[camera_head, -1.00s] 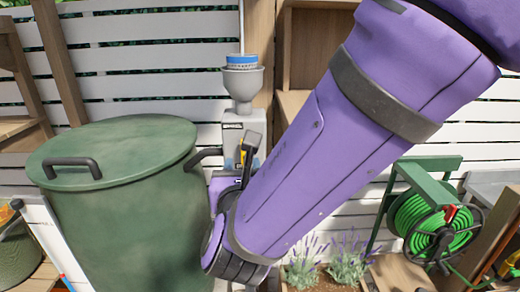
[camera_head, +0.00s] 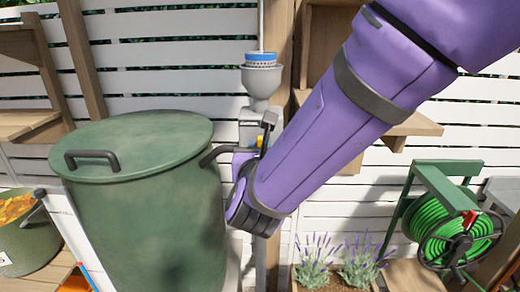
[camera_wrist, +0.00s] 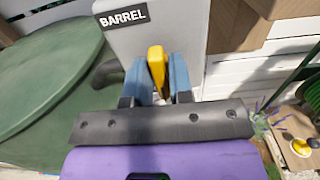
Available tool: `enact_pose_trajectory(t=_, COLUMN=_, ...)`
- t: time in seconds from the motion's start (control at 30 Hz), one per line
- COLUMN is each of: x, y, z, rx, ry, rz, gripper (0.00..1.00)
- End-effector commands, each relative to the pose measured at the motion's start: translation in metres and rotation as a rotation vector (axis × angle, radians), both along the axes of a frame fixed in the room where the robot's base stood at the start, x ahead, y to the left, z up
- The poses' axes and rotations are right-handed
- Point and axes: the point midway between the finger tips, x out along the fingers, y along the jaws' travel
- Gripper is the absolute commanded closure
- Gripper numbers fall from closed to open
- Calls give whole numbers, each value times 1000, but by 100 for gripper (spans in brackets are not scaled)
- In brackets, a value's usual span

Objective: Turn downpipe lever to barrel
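The yellow downpipe lever (camera_wrist: 156,65) stands out from the grey diverter box (camera_wrist: 178,25) in the wrist view. A black "BARREL" label (camera_wrist: 124,16) is on the box, up and left of the lever. My gripper (camera_wrist: 160,75) has its two blue fingers close on both sides of the lever and looks shut on it.
A grey funnel with a blue ring (camera_head: 262,75) tops the downpipe. A green hose reel (camera_head: 455,235) stands at the right, lavender plants (camera_head: 335,262) below my arm. A pot with orange contents (camera_head: 22,235) is at far left. A slatted white fence closes the back.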

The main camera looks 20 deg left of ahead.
Motion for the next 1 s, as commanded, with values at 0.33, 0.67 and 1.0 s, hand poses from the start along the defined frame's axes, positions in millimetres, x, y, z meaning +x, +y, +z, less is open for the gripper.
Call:
enact_pose_trajectory(t=0.33, x=0, y=0, z=0, rx=-31, ry=-7, rz=0, gripper=100)
enact_pose_trajectory(t=0.67, x=0, y=1, z=0, rx=-228, ry=-55, rz=0, gripper=100)
enact_pose_trajectory(t=1.0, x=-1, y=3, z=-1, rx=-540, ry=-130, rz=0, gripper=100)
